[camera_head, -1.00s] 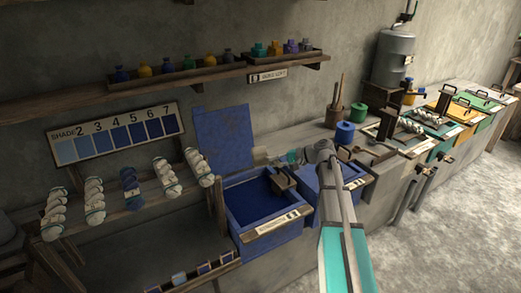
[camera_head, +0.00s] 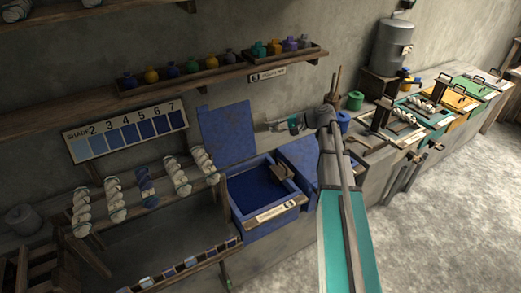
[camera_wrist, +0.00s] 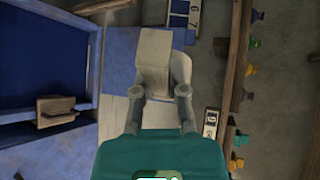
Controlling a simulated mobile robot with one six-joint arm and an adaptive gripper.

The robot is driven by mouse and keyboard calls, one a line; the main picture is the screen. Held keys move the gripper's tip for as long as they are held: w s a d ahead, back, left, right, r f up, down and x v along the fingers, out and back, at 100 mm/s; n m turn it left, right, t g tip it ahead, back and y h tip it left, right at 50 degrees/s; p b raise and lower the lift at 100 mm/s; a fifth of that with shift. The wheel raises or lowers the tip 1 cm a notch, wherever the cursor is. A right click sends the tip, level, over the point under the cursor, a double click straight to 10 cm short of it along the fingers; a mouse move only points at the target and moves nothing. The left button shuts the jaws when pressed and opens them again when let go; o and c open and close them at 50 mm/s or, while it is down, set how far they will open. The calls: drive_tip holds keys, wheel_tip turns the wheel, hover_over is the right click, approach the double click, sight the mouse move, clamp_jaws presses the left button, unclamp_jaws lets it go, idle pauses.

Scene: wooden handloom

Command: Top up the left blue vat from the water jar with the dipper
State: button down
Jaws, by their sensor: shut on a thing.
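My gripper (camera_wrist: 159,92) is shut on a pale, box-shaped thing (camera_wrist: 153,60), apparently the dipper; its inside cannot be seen. In the head view, my gripper (camera_head: 274,125) is raised above and behind the blue vats, near the wall. The left blue vat (camera_head: 265,215) holds dark blue liquid and has a pale label in front; it also shows at the left of the wrist view (camera_wrist: 45,18). A second blue vat (camera_head: 295,155) to its right is partly hidden by my arm. A grey lidded jar (camera_head: 22,219) stands at the far left; I cannot tell if it is the water jar.
A brown wooden piece (camera_head: 283,172) sits at the left vat's inner right corner. A blue board (camera_head: 228,135) leans on the wall behind. A shelf (camera_head: 180,75) with colored bottles runs above. Yarn skeins (camera_head: 115,200) hang at left. A grey tank (camera_head: 391,45) stands at back right.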

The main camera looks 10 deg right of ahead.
drive_tip(key=shift+r+p, duration=1.15)
drive_tip(key=shift+r, duration=0.55)
